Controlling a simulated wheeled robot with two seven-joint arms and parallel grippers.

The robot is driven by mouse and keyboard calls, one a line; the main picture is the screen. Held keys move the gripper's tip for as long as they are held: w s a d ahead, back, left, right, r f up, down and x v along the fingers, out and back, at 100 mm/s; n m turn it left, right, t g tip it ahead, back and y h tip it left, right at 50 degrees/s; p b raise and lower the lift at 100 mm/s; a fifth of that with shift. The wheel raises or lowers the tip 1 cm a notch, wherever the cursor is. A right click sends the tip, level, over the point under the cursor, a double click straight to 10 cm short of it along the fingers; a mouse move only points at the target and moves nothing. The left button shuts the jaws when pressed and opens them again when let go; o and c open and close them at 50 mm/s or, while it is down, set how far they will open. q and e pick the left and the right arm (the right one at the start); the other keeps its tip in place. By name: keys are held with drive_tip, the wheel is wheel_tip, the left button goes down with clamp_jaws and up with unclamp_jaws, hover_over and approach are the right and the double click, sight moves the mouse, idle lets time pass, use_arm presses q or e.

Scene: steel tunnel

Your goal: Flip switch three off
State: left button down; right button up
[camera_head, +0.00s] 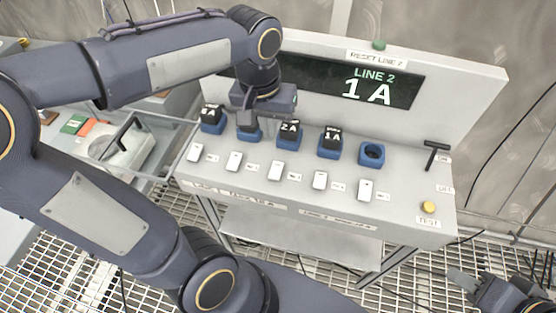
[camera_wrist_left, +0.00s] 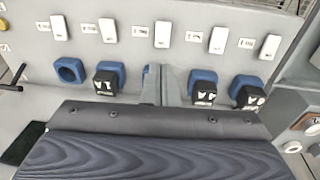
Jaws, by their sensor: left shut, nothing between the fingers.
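A row of white rocker switches runs along the sloped grey panel (camera_head: 410,205). The middle one, third from either end, is switch three (camera_head: 275,171); it also shows in the left wrist view (camera_wrist_left: 162,34). I cannot tell its on or off position. My left gripper (camera_head: 248,122) is shut and empty, above the row of blue sockets behind the switches. In the left wrist view its fingertips (camera_wrist_left: 160,85) are apart from switch three and hide part of a socket. My right gripper (camera_head: 495,285) is partly in view at the lower right, away from the panel; its opening is unclear.
Blue sockets hold black fuses, such as the 2A fuse (camera_head: 289,130) and 1A fuse (camera_head: 331,137); the rightmost socket (camera_head: 371,154) is empty. A display (camera_head: 370,88) reads "LINE 2 1A". A black lever (camera_head: 433,153) and yellow test button (camera_head: 428,207) are at right.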

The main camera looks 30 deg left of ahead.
sight(278, 165)
use_arm(q)
drive_tip(key=shift+w+d+f+g+y, duration=0.1)
drive_tip(key=shift+w+f+g+y, duration=0.1)
drive_tip(key=shift+w, duration=0.4)
drive_tip(key=shift+w+d+f+g+y, duration=0.1)
drive_tip(key=shift+w+y, duration=0.1)
drive_tip(key=shift+w, duration=0.4)
drive_tip(key=f, duration=0.9)
drive_tip(key=f+b, duration=0.1)
drive_tip(key=f, duration=0.4)
drive_tip(key=shift+w+a, duration=0.1)
drive_tip(key=shift+w, duration=0.2)
